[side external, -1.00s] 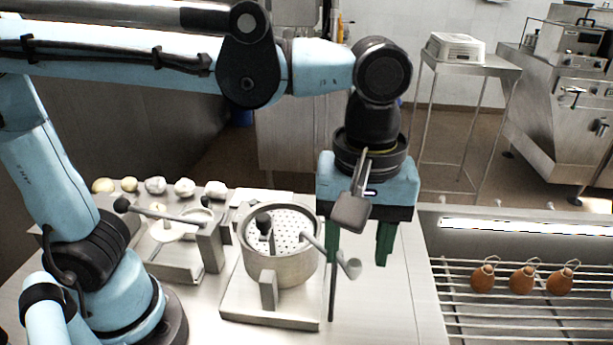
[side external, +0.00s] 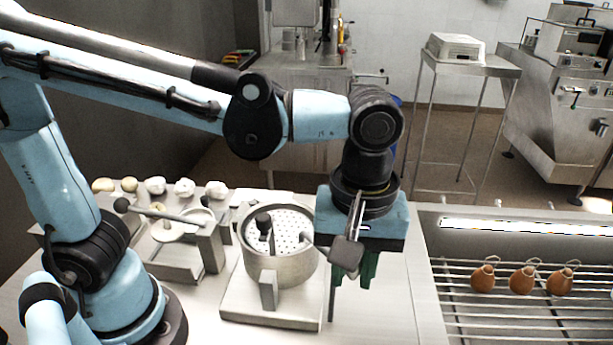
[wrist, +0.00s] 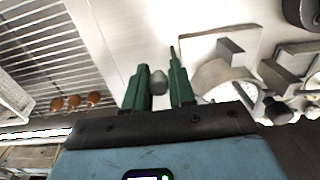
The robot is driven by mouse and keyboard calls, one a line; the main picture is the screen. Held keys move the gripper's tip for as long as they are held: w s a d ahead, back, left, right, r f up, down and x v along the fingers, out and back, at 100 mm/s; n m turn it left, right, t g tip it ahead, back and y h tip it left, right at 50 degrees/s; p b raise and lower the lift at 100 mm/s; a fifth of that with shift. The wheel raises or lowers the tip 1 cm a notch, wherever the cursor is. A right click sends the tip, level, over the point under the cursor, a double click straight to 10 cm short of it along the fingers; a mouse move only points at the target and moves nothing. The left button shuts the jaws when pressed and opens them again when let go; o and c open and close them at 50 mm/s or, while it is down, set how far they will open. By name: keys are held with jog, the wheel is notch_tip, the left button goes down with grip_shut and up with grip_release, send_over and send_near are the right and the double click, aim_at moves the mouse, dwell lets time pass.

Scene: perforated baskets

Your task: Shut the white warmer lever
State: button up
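The pot-like warmer (side external: 283,268) is a grey metal vessel with a perforated basket inside, standing on a square metal base. Its lever (side external: 312,242) sticks out from the rim to the right, and its end is hidden behind my wrist camera in the side view. In the wrist view the lever's pale grey knob (wrist: 158,82) shows in the gap between my green fingertips. My gripper (side external: 366,270) points down just right of the pot. Its fingers are apart, with the knob between or just beyond them; I cannot tell whether they touch it.
A second metal stand with a black-knobbed lever (side external: 165,214) is left of the pot. Several pale round items (side external: 156,186) line the back of the counter. On the right is a wire rack (side external: 500,310) with three brown pear-shaped items (side external: 522,280). The counter in front right of the pot is clear.

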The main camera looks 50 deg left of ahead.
jog(key=shift+w, duration=0.1)
jog(key=shift+c, duration=0.6)
jog(key=o, duration=0.4)
